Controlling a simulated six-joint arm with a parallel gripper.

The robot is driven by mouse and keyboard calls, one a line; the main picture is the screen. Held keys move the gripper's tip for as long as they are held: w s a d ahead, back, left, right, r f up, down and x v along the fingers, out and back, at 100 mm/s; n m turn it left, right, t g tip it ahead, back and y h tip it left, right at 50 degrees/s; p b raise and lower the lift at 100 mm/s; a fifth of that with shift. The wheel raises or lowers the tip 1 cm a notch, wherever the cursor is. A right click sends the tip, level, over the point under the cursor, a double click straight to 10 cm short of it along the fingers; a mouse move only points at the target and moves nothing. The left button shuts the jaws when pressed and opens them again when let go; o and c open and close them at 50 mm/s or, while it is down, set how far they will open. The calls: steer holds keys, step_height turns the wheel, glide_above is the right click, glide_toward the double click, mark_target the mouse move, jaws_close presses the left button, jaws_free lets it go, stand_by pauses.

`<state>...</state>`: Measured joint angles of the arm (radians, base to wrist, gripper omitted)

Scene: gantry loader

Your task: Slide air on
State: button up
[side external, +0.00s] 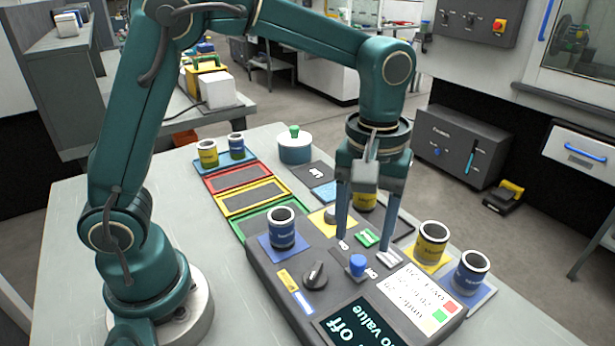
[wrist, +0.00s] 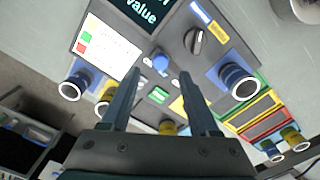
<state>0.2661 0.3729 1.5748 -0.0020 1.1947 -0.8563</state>
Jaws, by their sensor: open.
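A blue knob (side external: 357,265) stands up from the grey control console (side external: 262,262). It also shows in the wrist view (wrist: 160,63), just beyond and between my fingertips. My gripper (side external: 364,246) is open and empty, pointing down over the middle of the console, with its fingers apart. A small green labelled piece (side external: 367,238) lies between the fingers. The console screen (side external: 350,328) shows "Off" and a line ending in "value". I cannot read which control is marked air; small labels by the blue knob are too small to tell.
A black rotary knob (side external: 315,275) and a blue-labelled can (side external: 282,228) sit left of my gripper. A yellow can (side external: 432,244) and a blue can (side external: 470,272) stand right. Another yellow can (side external: 366,201) is behind the fingers. Coloured trays (side external: 238,178) lie behind.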

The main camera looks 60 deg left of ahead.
mark_target(359, 260)
steer(key=shift+f, duration=2.35)
jaws_close()
